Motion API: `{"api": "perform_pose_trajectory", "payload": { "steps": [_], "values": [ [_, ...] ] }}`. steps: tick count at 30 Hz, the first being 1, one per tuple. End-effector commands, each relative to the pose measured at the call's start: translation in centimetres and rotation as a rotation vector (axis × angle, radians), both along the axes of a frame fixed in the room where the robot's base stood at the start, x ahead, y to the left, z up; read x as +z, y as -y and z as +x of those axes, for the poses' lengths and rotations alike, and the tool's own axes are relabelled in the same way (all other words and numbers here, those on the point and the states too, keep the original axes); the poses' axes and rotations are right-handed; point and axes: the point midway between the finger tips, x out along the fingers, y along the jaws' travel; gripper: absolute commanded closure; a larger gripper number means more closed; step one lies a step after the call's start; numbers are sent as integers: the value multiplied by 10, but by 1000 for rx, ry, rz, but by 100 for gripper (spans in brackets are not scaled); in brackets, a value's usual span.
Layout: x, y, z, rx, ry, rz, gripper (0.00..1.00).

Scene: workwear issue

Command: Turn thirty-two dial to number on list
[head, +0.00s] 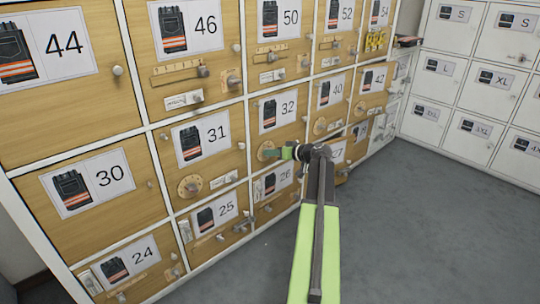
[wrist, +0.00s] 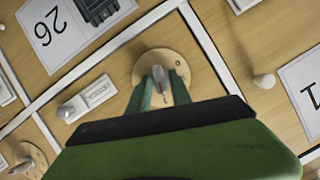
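The locker door marked 32 (head: 290,106) is light wood with a trouser picture on its label. A round wooden dial (wrist: 146,64) with a small grey knob (wrist: 160,77) is on this door. In the head view the dial (head: 264,146) is partly covered by my gripper (head: 274,153). In the wrist view my gripper (wrist: 161,82) has its two green fingers apart, one on each side of the knob; whether they touch it is unclear. A small white plate (wrist: 92,93), perhaps the list, is beside the dial; its writing is unreadable.
Door 31 (head: 230,158) has its own dial (head: 190,186) to the left. Door 26 (head: 262,190) is directly below. Knobs, slides and plates protrude from neighbouring doors. White lockers (head: 470,85) stand at the right. The grey floor (head: 430,230) is clear.

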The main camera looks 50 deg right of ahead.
Motion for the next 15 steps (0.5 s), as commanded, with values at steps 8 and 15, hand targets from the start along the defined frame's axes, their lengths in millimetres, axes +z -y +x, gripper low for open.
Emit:
{"api": "perform_pose_trajectory", "payload": {
  "steps": [8,15],
  "values": [
    [0,0,1,1,0,0,100],
    [0,-10,4,11,1,6,100]
  ]
}}
